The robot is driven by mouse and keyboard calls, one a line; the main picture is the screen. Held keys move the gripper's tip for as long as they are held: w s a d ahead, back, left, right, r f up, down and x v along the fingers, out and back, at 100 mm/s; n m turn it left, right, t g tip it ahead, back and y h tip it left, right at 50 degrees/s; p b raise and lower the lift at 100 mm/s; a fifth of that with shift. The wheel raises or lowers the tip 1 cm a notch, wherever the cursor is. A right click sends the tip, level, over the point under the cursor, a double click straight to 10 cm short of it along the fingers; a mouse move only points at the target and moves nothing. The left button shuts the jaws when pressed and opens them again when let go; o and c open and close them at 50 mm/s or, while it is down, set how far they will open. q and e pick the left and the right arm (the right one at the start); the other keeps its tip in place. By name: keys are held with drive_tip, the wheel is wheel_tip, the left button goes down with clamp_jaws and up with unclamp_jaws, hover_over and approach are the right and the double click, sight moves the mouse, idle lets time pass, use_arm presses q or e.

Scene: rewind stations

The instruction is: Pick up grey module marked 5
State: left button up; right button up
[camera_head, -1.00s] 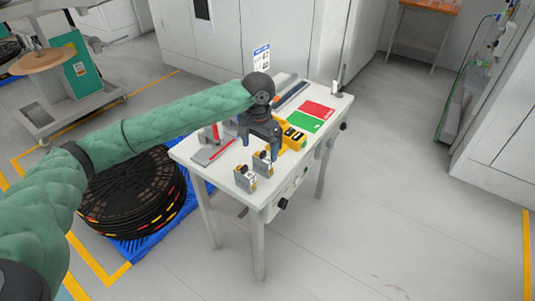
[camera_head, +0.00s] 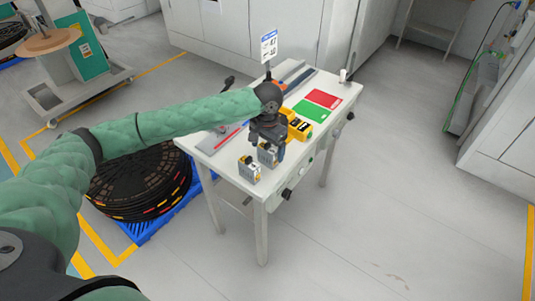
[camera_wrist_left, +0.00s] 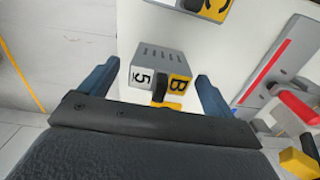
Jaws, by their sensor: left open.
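The grey module marked 5 (camera_wrist_left: 160,57) has a slotted grey top, a white face with a 5 and a yellow face with a B. In the left wrist view it lies between the fingertips of my left gripper (camera_wrist_left: 157,70), with space on both sides. In the head view my left gripper (camera_head: 270,148) is open and points down over the farther of two small modules (camera_head: 266,156), partly hiding it. A second module (camera_head: 250,170) stands nearer the table's front corner. It also shows in part at the top of the left wrist view (camera_wrist_left: 208,8). My right gripper is out of view.
The white table (camera_head: 233,165) also holds a yellow block (camera_head: 300,128), a green pad (camera_head: 311,111), a red pad (camera_head: 324,98) and a sign (camera_head: 269,45) on a post. A stack of black reels (camera_head: 140,185) stands on a blue pallet left of the table.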

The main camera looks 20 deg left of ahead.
use_arm(q)
drive_tip(key=shift+w+f, duration=0.1)
drive_tip(key=shift+f, duration=0.35)
drive_tip(key=shift+r, duration=0.1)
drive_tip(key=c, duration=1.1)
drive_tip(key=shift+c, duration=0.2)
